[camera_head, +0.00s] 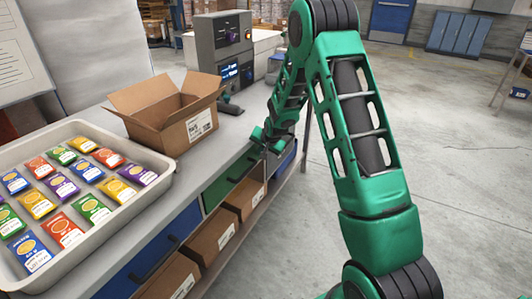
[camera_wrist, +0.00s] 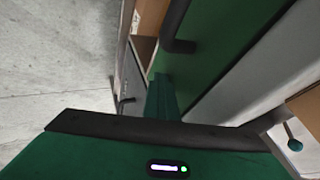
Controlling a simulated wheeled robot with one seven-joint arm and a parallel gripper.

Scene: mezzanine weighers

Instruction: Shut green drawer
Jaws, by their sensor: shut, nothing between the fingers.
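The green drawer (camera_head: 229,182) is in the bench front in the head view, between two blue drawers. How far it stands out is hard to tell there. In the wrist view its green front (camera_wrist: 232,35) fills the upper middle, with a dark bar handle (camera_wrist: 179,25) on it. My gripper (camera_head: 264,143) is at the far end of the green drawer in the head view, partly hidden by my arm. In the wrist view the gripper (camera_wrist: 162,97) has its fingers together and empty, close to the drawer front and beside the handle. I cannot tell whether they touch.
A blue drawer (camera_head: 155,250) is nearer, another (camera_head: 287,158) farther. Cardboard boxes (camera_head: 213,238) stand beneath the drawers. On the bench are a tray (camera_head: 166,174) of colourful packets, an open carton (camera_head: 167,113) and a grey weigher (camera_head: 212,42). The floor (camera_head: 455,170) at right is clear.

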